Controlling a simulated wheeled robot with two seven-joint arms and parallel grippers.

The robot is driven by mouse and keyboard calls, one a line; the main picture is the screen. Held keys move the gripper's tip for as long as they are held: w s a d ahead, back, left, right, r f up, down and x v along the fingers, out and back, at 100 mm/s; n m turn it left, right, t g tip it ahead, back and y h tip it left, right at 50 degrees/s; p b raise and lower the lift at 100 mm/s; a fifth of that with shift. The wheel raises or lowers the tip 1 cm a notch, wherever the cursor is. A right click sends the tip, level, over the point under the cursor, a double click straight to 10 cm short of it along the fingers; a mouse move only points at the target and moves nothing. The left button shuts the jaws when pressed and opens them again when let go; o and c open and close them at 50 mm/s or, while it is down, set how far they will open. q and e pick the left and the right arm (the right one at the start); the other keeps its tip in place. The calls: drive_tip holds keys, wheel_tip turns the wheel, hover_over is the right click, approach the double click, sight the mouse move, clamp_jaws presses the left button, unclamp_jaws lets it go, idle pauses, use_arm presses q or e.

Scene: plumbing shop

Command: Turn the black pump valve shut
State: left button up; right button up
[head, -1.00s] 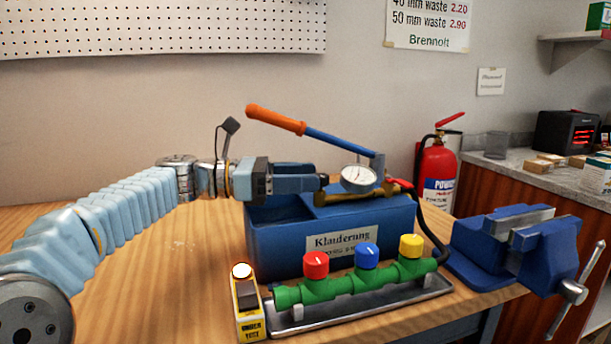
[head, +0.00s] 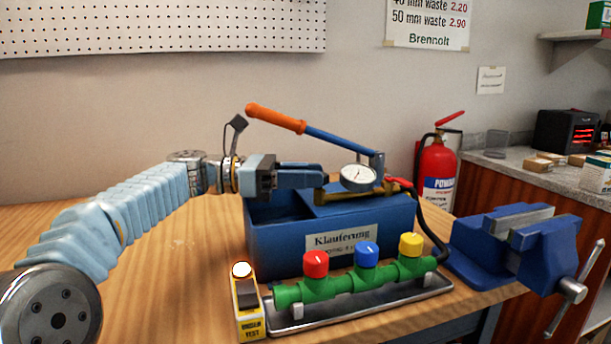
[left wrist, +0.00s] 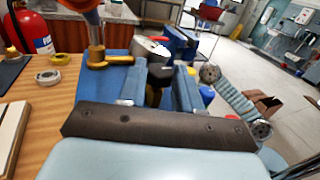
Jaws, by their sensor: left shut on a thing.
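The blue pump box (head: 270,245) with the "Klauferung" sign stands on the wooden bench. Its pump has an orange-gripped lever (head: 275,118) and a round white gauge (head: 358,177). My left gripper (head: 318,176) reaches in from the left, level, with its fingertips just left of the gauge. In the left wrist view, the black pump valve (left wrist: 159,74) sits between the two blue fingers, and the gripper is shut on it. In the head view the valve is hidden by the fingers. My right gripper is not in view.
A green manifold (head: 335,284) with red, blue and yellow knobs lies on a metal tray in front of the box. A yellow switch box (head: 247,303) stands left of it. A blue vise (head: 515,250) is at the right. A red fire extinguisher (head: 437,170) stands behind.

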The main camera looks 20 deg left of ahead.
use_arm(q)
drive_tip(key=shift+m+g, duration=0.3)
drive_tip(key=shift+g, duration=0.2)
drive_tip(key=o, duration=1)
drive_tip(key=shift+o, duration=0.2)
drive_tip(key=s+a, duration=0.2)
drive_tip(key=a, duration=1)
